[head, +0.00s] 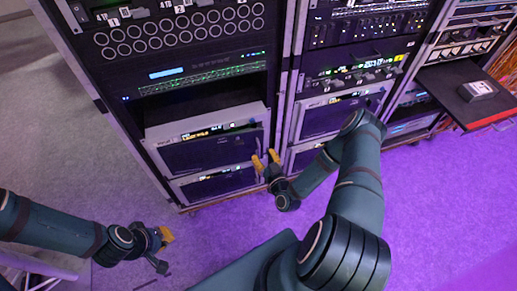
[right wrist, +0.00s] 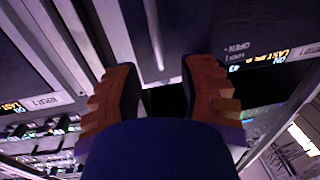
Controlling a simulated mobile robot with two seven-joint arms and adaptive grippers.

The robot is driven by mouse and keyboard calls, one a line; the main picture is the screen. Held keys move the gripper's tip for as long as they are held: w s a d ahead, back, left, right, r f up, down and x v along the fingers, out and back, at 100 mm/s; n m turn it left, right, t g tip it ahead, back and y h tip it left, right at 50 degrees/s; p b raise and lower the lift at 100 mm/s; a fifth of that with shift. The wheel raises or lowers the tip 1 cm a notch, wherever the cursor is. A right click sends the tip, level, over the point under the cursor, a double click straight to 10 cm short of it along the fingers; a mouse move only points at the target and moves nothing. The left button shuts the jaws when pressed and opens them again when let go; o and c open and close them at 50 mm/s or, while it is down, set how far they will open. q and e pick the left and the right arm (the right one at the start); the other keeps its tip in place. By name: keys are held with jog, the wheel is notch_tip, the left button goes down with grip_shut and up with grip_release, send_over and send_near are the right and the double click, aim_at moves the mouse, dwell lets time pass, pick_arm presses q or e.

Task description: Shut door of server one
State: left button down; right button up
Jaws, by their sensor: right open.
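Two dark-fronted server units sit low in the left rack, an upper one (head: 210,152) and a lower one (head: 218,183). I cannot read which is server one, nor tell how far any door stands open. My right gripper (head: 266,160) is open, its orange fingers at the right edge of these units. In the right wrist view, the open fingers (right wrist: 155,78) straddle a slim upright handle bar (right wrist: 154,30) on a dark panel (right wrist: 185,28); contact cannot be told. My left gripper (head: 163,240) is low over the floor at left, away from the racks; its opening is unclear.
A middle rack (head: 340,110) and a right rack stand alongside. A dark shelf (head: 450,82) sticks out at right, carrying a small grey box (head: 478,90). The purple-lit floor (head: 440,190) before the racks is clear.

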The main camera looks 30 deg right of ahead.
aim_at(259, 149)
jog(key=shift+w+d+b, duration=0.15)
jog(key=shift+w, duration=0.95)
jog(key=shift+w+d+b, duration=0.15)
jog(key=shift+w, duration=0.95)
grip_shut()
